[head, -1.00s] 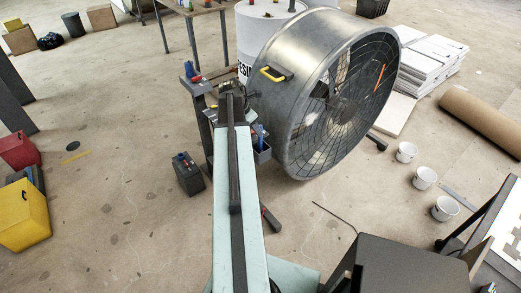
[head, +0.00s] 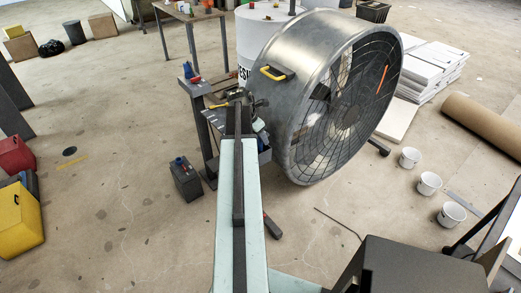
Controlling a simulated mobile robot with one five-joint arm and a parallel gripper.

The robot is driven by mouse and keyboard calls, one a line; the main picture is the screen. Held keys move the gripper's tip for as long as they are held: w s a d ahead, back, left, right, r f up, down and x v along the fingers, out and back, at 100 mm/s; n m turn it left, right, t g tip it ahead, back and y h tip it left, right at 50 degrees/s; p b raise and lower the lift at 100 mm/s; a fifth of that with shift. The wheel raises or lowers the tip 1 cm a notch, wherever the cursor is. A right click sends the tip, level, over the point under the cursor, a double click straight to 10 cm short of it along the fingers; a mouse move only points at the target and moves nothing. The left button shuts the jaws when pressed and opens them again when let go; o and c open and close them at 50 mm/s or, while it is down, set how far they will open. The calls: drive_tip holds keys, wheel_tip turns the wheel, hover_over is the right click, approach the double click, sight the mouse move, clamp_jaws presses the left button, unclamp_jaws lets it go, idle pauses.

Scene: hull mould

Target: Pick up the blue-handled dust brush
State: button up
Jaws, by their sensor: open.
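My gripper (head: 240,97) is at the far end of my pale green arm, over the top of a grey work stand beside the large fan. It is small and dark here, and its jaws are open. A small blue-handled item (head: 188,70), which may be the dust brush, is on the stand's far left corner, left of my gripper and apart from it. A red item (head: 195,79) is right beside it. Another blue item (head: 261,143) shows in a grey bin right of my arm; I cannot tell what it is. Bristles are too small to make out.
The big metal drum fan (head: 325,95) stands close on the right of my gripper. A grey stand (head: 206,140) is under it, with a dark blue-topped container (head: 186,178) on the floor. White buckets (head: 429,183) stand at right.

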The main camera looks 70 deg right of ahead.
clamp_jaws()
drive_tip(key=shift+r, duration=0.15)
wheel_tip(320, 180, up, 10)
drive_tip(key=p, duration=1)
